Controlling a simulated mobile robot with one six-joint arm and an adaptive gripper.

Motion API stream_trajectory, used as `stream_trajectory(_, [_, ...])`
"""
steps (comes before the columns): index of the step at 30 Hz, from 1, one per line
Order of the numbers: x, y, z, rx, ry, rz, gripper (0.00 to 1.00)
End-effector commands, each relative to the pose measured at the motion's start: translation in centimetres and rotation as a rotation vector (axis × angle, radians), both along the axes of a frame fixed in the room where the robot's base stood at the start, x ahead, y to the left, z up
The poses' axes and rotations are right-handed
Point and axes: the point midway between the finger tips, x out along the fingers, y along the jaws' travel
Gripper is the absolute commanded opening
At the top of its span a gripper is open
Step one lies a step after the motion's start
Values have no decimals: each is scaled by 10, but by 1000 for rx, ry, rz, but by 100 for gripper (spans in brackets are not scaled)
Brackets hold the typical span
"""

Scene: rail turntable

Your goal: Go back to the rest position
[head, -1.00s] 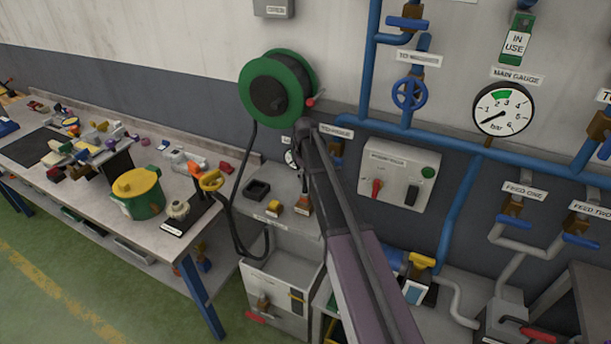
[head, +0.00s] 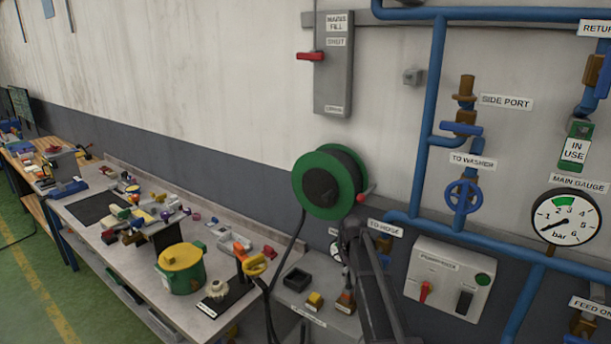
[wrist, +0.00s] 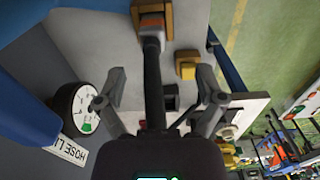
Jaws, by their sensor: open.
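My gripper (wrist: 157,92) shows in the wrist view with its two grey fingers spread wide apart. A black hose-like bar (wrist: 152,85) runs between the fingers in the picture, up to a grey and orange end at a brown block (wrist: 167,22). I cannot tell whether it touches the fingers. In the head view my dark arm rises at the bottom right of centre, in front of the wall below the green hose reel (head: 328,182). My fingers cannot be made out there.
The grey bench (head: 85,238) at left holds a green pot with yellow lid (head: 181,268) and many small parts. The wall carries blue pipes (head: 430,110), a main gauge (head: 566,217) and a switch box (head: 448,279). A hose gauge (wrist: 75,108) is left of my fingers.

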Motion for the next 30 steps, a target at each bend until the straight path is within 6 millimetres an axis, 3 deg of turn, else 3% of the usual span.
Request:
stream_trajectory(5, [-51, 2, -13, 0, 0, -128, 88])
stream_trajectory(15, [-180, 6, -42, -2, 0, -526, 88])
stream_trajectory(21, [-244, 7, -56, -3, 0, -741, 88])
stream_trajectory(25, [-268, 8, -60, -3, 0, -831, 88])
stream_trajectory(30, [-278, 8, -62, -3, 0, -879, 88])
